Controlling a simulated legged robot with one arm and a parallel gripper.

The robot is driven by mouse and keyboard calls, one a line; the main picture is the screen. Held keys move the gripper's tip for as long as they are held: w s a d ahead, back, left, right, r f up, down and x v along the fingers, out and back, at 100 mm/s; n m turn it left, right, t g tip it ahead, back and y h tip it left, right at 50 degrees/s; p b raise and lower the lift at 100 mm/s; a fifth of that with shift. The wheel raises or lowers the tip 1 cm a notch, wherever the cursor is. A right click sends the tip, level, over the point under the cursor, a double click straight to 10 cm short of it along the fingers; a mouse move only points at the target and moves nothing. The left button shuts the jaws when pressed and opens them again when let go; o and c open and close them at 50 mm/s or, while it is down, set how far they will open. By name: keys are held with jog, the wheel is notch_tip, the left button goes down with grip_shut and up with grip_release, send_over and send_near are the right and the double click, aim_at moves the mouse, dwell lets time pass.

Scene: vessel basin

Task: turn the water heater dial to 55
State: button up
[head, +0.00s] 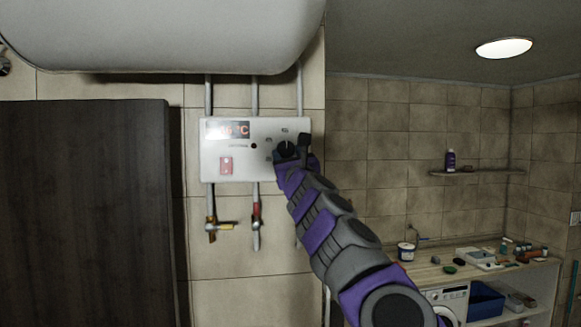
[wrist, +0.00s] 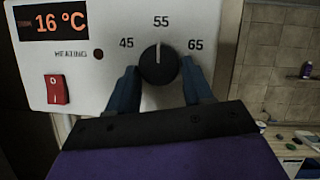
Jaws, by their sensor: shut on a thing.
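The black round dial (wrist: 158,66) sits on the white water heater control panel (wrist: 115,18). Its white pointer line stands upright, toward the 55 mark, with 45 to its left and 65 to its right. My gripper (wrist: 160,78) has one blue finger on each side of the dial and is shut on it. In the head view my gripper (head: 292,150) is at the right part of the panel (head: 218,158) and hides most of the dial. The panel's display (wrist: 50,22) reads 16 °C.
A red rocker switch (wrist: 56,89) and a dark heating lamp (wrist: 98,54) are on the panel. Pipes and valves (head: 212,226) hang below it, and the white tank (head: 160,35) is above. A dark cabinet (head: 85,210) stands at left.

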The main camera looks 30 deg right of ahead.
jog(key=shift+a+m+h+b, duration=0.2)
jog(key=shift+m+h+b, duration=0.2)
jog(key=shift+m, duration=0.4)
jog(key=shift+r+m, duration=0.2)
jog(key=shift+m, duration=0.1)
jog(key=o, duration=1)
jog(key=shift+w, duration=0.1)
jog(key=shift+o, duration=0.2)
jog(key=shift+f, duration=0.15)
jog(key=shift+s+f+b, duration=0.3)
jog(key=shift+s+b, duration=0.25)
jog(key=shift+b, duration=0.35)
jog(key=b+v, duration=0.8)
jog(key=v, duration=0.8)
jog(key=shift+a, duration=0.2)
jog(key=shift+r, duration=0.1)
